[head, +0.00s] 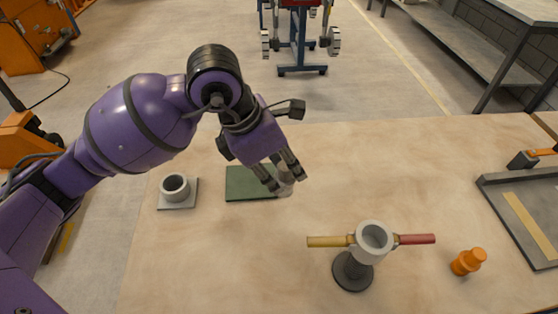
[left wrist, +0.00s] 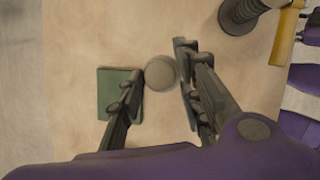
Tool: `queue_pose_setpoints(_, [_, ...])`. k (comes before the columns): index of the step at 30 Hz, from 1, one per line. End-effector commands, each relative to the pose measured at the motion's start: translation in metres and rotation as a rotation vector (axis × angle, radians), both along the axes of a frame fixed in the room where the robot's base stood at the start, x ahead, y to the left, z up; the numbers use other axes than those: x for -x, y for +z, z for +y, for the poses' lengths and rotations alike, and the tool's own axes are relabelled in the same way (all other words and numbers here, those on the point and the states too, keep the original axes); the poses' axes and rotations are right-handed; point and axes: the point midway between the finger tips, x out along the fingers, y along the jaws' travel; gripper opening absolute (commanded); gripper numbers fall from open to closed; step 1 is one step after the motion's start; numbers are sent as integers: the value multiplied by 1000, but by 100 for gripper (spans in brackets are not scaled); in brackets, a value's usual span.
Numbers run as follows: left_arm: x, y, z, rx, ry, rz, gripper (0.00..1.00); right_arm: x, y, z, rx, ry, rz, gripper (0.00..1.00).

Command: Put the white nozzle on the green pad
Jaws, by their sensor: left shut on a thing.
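The white nozzle (head: 285,188) is between the fingers of my left gripper (head: 283,181), which is shut on it. In the left wrist view, the nozzle (left wrist: 161,73) shows as a pale round shape between the fingertips (left wrist: 160,68). The green pad (head: 243,184) lies flat on the table, just left of the nozzle, with its right end partly hidden by the gripper. The pad also shows in the left wrist view (left wrist: 108,82), beside the nozzle and partly behind one finger. I cannot tell how high the nozzle is. My right gripper is not in view.
A grey cup (head: 174,187) stands on a grey plate (head: 190,201) to the left. A funnel (head: 374,241) on a dark stand, with yellow and red handles, is at front right. An orange piece (head: 467,262) and a grey tray (head: 491,182) lie further right. Bare table separates them.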

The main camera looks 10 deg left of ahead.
Motion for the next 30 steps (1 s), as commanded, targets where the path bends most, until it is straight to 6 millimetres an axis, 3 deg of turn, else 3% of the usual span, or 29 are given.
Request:
queue_pose_setpoints(6, [-1,24,-9,3,407,0,6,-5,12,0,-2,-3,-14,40])
queue_pose_setpoints(14, [-5,31,-4,-1,625,7,6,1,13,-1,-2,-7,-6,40])
queue_pose_setpoints(26, [-56,-10,68,-4,636,12,6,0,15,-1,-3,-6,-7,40])
queue_pose_setpoints(30, [-69,-38,84,-2,633,12,6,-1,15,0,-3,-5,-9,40])
